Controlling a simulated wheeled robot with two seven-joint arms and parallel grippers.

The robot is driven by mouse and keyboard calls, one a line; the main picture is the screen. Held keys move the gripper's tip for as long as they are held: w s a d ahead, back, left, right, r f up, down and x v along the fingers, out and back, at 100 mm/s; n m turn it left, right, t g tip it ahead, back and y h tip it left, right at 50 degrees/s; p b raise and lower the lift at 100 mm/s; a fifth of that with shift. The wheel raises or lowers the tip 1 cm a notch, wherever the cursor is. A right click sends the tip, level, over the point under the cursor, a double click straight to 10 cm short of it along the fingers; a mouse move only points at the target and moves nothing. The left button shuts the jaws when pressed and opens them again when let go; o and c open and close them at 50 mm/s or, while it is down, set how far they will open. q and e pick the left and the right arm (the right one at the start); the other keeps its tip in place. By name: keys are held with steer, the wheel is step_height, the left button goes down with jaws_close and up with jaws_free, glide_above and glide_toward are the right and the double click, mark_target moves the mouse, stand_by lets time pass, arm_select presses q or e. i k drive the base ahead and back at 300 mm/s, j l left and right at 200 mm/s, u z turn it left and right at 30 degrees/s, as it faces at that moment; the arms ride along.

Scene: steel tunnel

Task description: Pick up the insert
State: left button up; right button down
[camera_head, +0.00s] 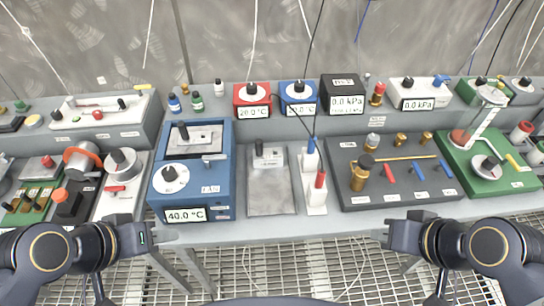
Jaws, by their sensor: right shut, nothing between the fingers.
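Which part is the insert is not certain. A small metal block with a black upright handle (268,157) stands at the back of a grey plate (272,195) in the middle of the bench. A blue block unit (221,182) reading 40.0 °C is left of it, with a metal top piece (205,138) and a black knob. My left gripper (170,236) is in front of the bench edge below the blue unit, apart from everything; its jaw opening is unclear. My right gripper (378,236) is shut and empty in front of the bench edge, below the dark fittings board.
A white stand (312,180) with red and blue handled tools is right of the plate. The dark board (350,190) with brass fittings and the green unit (500,175) are further right. A raised shelf with instruments runs behind. The front bench edge is clear.

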mark_target(186, 138)
steer(key=i+j+u, duration=0.1)
steer(key=j+u, duration=0.25)
steer(key=i+j+u, duration=0.15)
steer(key=j+u, duration=0.15)
steer(key=i+j+u, duration=0.2)
steer(key=u, duration=0.15)
steer(key=j, duration=0.1)
